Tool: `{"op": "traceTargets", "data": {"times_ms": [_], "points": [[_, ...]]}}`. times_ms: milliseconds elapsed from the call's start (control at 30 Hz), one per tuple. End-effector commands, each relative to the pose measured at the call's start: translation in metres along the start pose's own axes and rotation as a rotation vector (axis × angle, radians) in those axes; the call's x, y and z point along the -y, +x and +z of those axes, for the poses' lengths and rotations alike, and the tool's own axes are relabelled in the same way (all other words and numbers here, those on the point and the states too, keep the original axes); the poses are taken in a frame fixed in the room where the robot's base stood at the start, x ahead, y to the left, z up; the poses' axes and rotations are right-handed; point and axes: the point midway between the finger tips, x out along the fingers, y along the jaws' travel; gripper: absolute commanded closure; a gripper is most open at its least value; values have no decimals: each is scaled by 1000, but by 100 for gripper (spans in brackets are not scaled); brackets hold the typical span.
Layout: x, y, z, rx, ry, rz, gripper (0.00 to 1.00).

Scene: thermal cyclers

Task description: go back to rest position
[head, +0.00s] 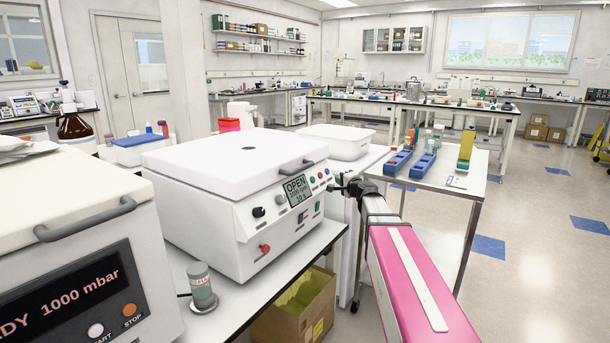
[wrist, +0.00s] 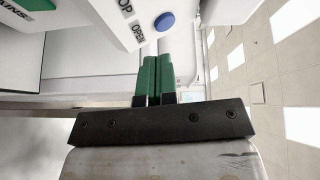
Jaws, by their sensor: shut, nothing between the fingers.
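My gripper (head: 347,187) is at the right end of the front panel of the white bench machine (head: 190,205), whose display (head: 297,190) reads OPEN. In the wrist view its two green fingers (wrist: 153,72) are together with nothing between them. Just beyond the fingertips is a blue button (wrist: 164,21) with the label OPEN beside it. I cannot tell whether the fingertips touch the panel. The machine's flat white lid (head: 235,155) with a grey handle looks down. My pink arm stretches from the lower right of the head view to the machine.
A second machine (head: 60,240) reading 1000 mbar stands at the near left. An open cardboard box (head: 295,308) is below. Floor at right is clear.

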Motion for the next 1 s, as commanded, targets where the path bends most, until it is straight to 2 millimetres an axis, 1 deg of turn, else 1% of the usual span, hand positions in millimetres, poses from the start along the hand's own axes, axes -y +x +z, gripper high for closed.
{"op": "traceTargets", "data": {"times_ms": [33, 167, 200, 267, 300, 367, 400, 467, 500, 567, 600, 733, 800, 900, 1000], "points": [[-16, -9, 18, 45, -47, 42, 100], [-61, -30, 58, 177, -182, 171, 100], [-77, -39, 70, 221, -224, 217, 100], [-101, -53, 88, 290, -287, 291, 100], [-117, -64, 100, 337, -327, 343, 100], [-142, -82, 115, 407, -388, 425, 100], [-158, -95, 124, 453, -425, 481, 100], [-181, -117, 137, 521, -479, 569, 100], [-196, -132, 144, 566, -516, 630, 100], [-218, -156, 153, 630, -566, 723, 100], [-231, -173, 157, 672, -599, 788, 100], [-266, -227, 166, 795, -695, 996, 100], [-279, -253, 167, 844, -736, 1094, 100], [-290, -280, 166, 894, -780, 1206, 100], [-296, -296, 164, 921, -807, 1275, 100]]}}
